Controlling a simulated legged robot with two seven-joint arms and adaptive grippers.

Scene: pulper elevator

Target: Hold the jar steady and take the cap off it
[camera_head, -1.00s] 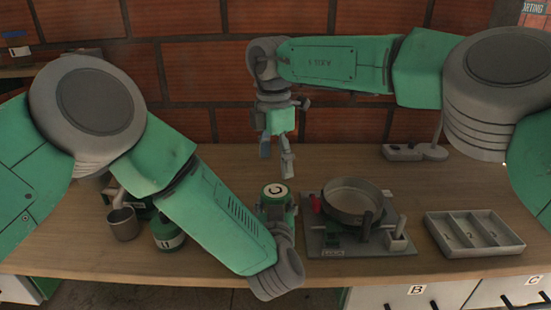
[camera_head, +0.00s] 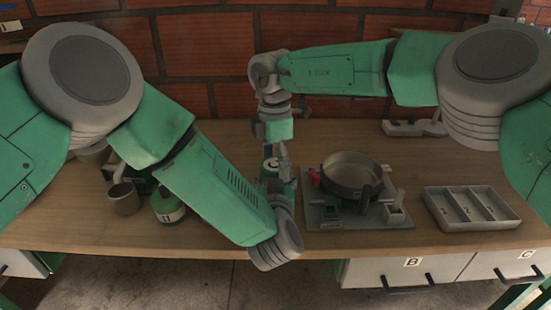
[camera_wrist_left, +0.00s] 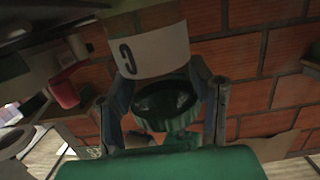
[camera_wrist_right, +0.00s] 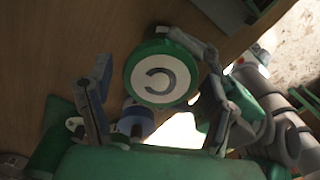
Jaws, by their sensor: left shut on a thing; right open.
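The jar is green with a white label marked C, and its label shows in the left wrist view (camera_wrist_left: 155,50). My left gripper (camera_head: 276,190) is shut on the jar's body, with a finger on each side; its fingers also show in the left wrist view (camera_wrist_left: 165,95). The cap (camera_wrist_right: 160,75) is on the jar, with a green rim and a white top marked C. My right gripper (camera_wrist_right: 160,110) is above the cap, open, its fingers spread to either side. In the head view the cap (camera_head: 271,165) is partly hidden by the right fingers.
A plate fixture with a round grey pan (camera_head: 352,172) stands right of the jar, with a red part (camera_head: 315,177) at its left. A divided grey tray (camera_head: 472,208) is farther right. A metal cup (camera_head: 123,198) and another green jar (camera_head: 167,206) stand at the left.

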